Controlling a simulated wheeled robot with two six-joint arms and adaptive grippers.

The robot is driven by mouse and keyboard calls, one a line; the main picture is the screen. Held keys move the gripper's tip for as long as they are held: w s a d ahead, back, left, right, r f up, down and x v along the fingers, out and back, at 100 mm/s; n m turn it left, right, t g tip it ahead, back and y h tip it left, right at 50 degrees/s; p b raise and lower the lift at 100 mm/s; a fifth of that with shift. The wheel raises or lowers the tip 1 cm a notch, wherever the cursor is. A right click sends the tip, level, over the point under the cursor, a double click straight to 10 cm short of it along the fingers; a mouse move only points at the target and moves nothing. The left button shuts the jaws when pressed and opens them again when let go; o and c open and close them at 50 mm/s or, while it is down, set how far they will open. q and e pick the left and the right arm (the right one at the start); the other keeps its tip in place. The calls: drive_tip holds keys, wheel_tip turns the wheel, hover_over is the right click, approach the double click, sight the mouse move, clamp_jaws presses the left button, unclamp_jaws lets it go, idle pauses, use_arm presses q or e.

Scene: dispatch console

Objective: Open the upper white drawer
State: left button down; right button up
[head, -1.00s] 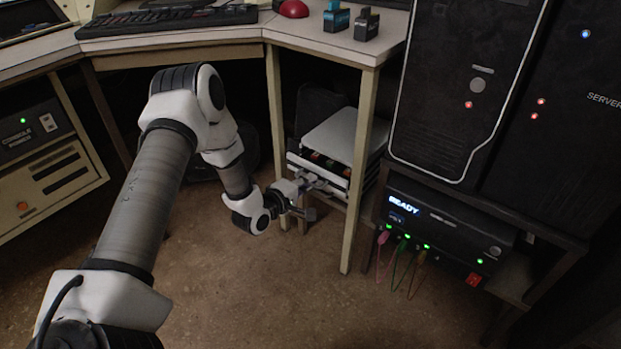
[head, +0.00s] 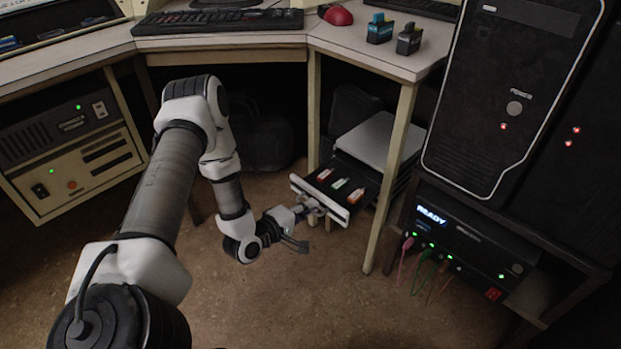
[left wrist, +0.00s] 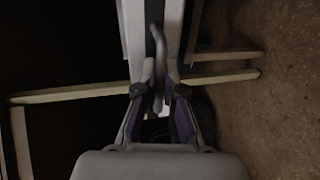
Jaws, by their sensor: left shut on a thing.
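The upper white drawer (head: 320,199) is pulled partly out of the small white-topped cabinet (head: 381,138) under the desk. Its dark inside shows several small coloured items (head: 340,184). My left gripper (head: 309,208) is at the drawer's front and shut on its handle. In the left wrist view the fingers (left wrist: 162,92) close around the grey handle (left wrist: 159,50), beside the pale drawer front (left wrist: 133,40). The lower part of the cabinet is mostly hidden behind the open drawer and the desk leg. My right gripper is not in view.
A desk leg (head: 391,178) stands just right of the drawer. A black device reading READY (head: 470,245) with hanging coloured cables is further right, below a dark computer tower (head: 510,90). The brown floor (head: 300,300) in front is clear.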

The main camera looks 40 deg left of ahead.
use_arm(q)
drive_tip(key=c, duration=1.3)
unclamp_jaws()
drive_tip(key=shift+v, duration=6)
